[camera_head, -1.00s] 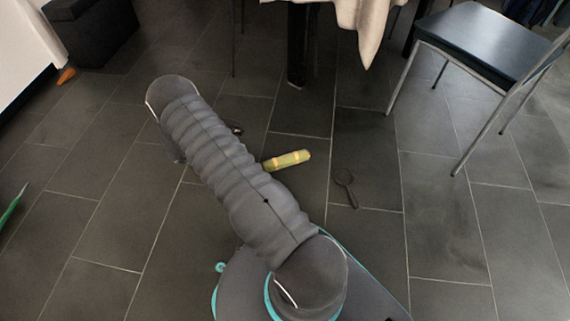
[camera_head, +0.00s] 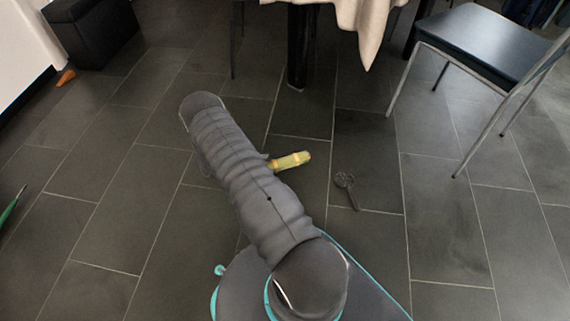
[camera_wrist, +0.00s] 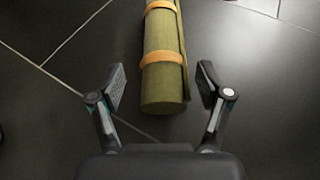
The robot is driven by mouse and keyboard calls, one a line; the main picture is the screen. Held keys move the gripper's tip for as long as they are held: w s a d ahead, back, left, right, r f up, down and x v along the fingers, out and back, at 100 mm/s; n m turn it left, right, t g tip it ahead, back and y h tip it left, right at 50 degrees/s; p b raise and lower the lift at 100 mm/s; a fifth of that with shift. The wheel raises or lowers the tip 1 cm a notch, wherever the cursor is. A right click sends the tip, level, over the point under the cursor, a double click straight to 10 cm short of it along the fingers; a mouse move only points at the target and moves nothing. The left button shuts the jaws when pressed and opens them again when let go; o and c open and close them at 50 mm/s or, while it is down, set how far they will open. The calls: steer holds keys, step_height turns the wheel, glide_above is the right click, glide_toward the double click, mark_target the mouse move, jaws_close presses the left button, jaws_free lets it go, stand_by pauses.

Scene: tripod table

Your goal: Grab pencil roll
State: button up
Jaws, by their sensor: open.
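The pencil roll (camera_wrist: 162,88) is an olive-green cylinder with orange bands, lying on the dark tiled floor. In the wrist view its near end lies between the fingertips of my gripper (camera_wrist: 162,85), with a gap on both sides. My gripper is open and empty. I cannot tell how high the fingers are above the floor. In the head view the pencil roll (camera_head: 291,161) shows to the right of my arm, which hides its left end. My gripper is hidden behind the arm there.
A dark magnifying-glass-shaped object (camera_head: 346,187) lies right of the roll. A chair (camera_head: 483,45) stands at upper right, and a table with a pale cloth (camera_head: 365,25) at the top. A black box (camera_head: 92,32) is at upper left. The floor around the roll is mostly clear.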

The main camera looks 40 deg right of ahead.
mark_target(278, 164)
steer(key=x, duration=0.5)
steer(key=shift+s, duration=0.15)
steer(key=c, duration=1.3)
